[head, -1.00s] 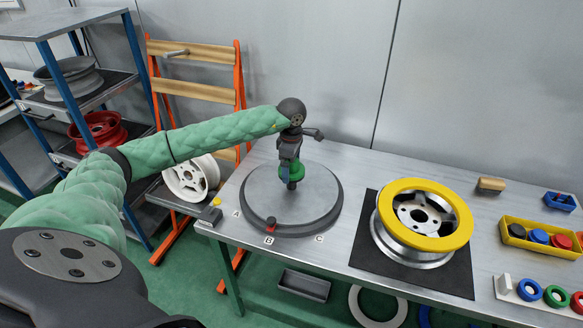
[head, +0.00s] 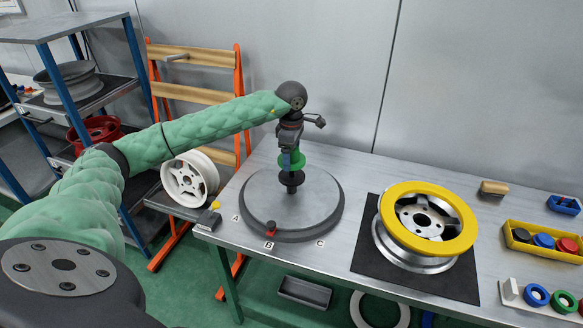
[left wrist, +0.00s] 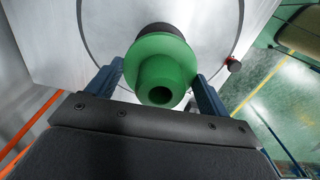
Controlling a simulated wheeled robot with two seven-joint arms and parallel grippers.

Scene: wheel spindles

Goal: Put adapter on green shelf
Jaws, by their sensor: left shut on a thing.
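My left gripper (head: 291,155) is shut on a green flanged adapter (head: 292,162) above the round grey turntable (head: 318,218). In the left wrist view the adapter (left wrist: 160,77) sits between the two fingers, its hollow end towards the camera. A dark spindle with a black flange (head: 291,179) stands upright in the turntable just below the adapter; whether the adapter is fully clear of its tip I cannot tell. I cannot clearly pick out a green shelf. My right gripper is not in view.
A wheel with a yellow ring (head: 447,208) lies on a black mat to the right. A yellow bin (head: 511,238) and a white holder with coloured rings (head: 510,291) are at the far right. A blue-framed rack (head: 133,62) stands left. The bench between turntable and mat is bare.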

